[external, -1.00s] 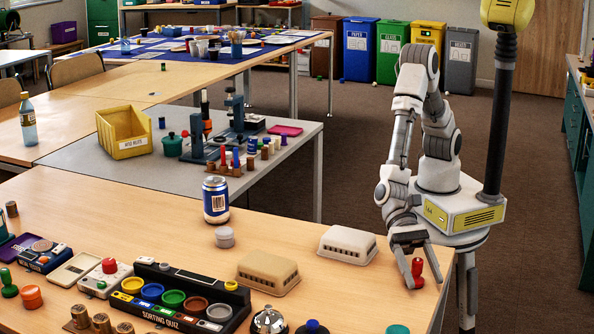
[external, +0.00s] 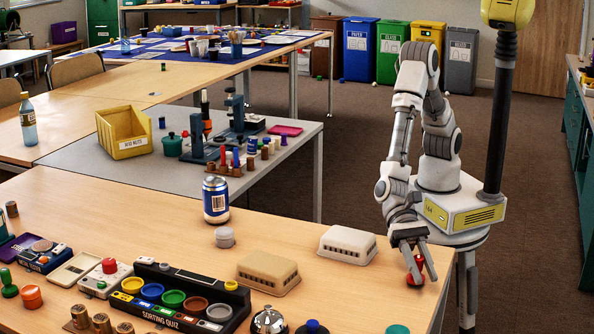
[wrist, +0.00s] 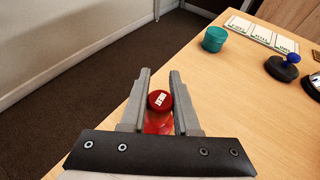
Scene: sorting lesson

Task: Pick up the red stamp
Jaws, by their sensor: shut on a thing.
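The red stamp (external: 416,273) stands near the right edge of the front wooden table. My gripper (external: 419,270) points down at it, with one finger on each side, and is shut on it. In the wrist view the stamp's round red top with white lettering (wrist: 160,99) sits between the two grey fingers of my gripper (wrist: 160,76). Its lower part looks blurred and is partly hidden by my gripper. The stamp appears to be still at table height; I cannot tell whether its base touches the table.
A white vented box (external: 347,244) and a tan one (external: 267,272) lie to the left. A blue-knobbed stamp (wrist: 283,67) and a teal jar (wrist: 214,39) stand on the table in the wrist view. The table edge drops to carpet close beside my gripper.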

